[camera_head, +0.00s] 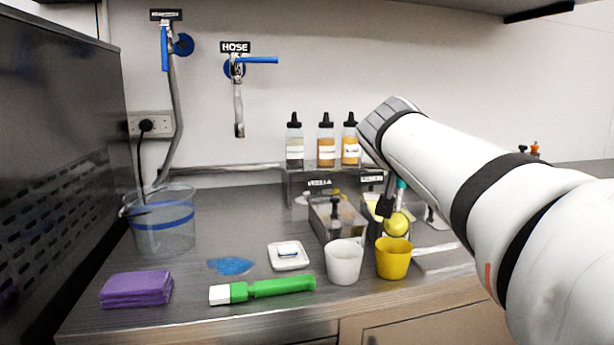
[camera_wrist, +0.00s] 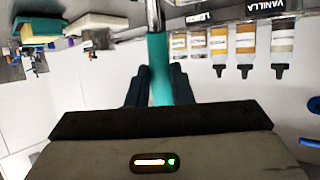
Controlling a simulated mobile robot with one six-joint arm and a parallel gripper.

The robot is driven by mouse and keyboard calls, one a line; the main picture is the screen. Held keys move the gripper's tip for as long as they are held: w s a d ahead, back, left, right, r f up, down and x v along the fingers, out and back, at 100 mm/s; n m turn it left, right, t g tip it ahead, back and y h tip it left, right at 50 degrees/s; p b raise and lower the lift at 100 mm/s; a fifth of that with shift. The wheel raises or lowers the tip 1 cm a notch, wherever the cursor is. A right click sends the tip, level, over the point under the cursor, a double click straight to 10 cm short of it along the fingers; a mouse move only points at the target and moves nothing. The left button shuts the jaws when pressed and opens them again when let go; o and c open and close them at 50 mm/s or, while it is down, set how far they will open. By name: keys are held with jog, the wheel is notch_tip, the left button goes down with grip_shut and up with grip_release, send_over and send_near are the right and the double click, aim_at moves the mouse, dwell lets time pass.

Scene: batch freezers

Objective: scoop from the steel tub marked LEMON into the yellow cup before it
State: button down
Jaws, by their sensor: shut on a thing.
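My gripper (camera_head: 386,203) is shut on the teal handle of a scoop (camera_head: 401,184). The wrist view shows my gripper's dark fingers (camera_wrist: 160,85) on either side of the teal handle (camera_wrist: 159,60), with a metal shaft beyond it. At the scoop's lower end is a rounded yellow mass (camera_head: 397,224), just above the yellow cup (camera_head: 393,262). Whether it touches the rim I cannot tell. The cup stands upright on the counter. The steel tub behind it (camera_head: 374,208) is partly hidden by my gripper and the scoop; its label is not readable in the head view.
A white cup (camera_head: 343,264) stands close left of the yellow cup, before another steel tub (camera_head: 325,232). Sauce bottles (camera_head: 326,143) stand on the shelf behind. A green-handled tool (camera_head: 265,289), white dish (camera_head: 288,257), purple cloths (camera_head: 136,289) and clear bucket (camera_head: 163,237) lie farther left.

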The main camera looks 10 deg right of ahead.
jog(key=shift+s+a+f+t+b, duration=0.1)
jog(key=shift+s+a+t+b, duration=0.2)
jog(key=shift+b, duration=1.15)
jog(key=shift+s+r+h+b, duration=0.15)
jog(key=shift+r+h+b, duration=0.15)
jog(key=shift+r, duration=0.05)
jog(key=shift+p, duration=0.5)
jog(key=shift+w+d+r+p, duration=0.15)
jog(key=shift+w+d+p, duration=0.1)
jog(key=shift+p, duration=0.75)
jog(key=w+d+g+y+p, duration=0.1)
jog(key=p, duration=0.7)
jog(key=w+d+f+g+y+p, duration=0.1)
jog(key=g+p, duration=0.1)
jog(key=p, duration=0.6)
jog(key=shift+w, duration=0.4)
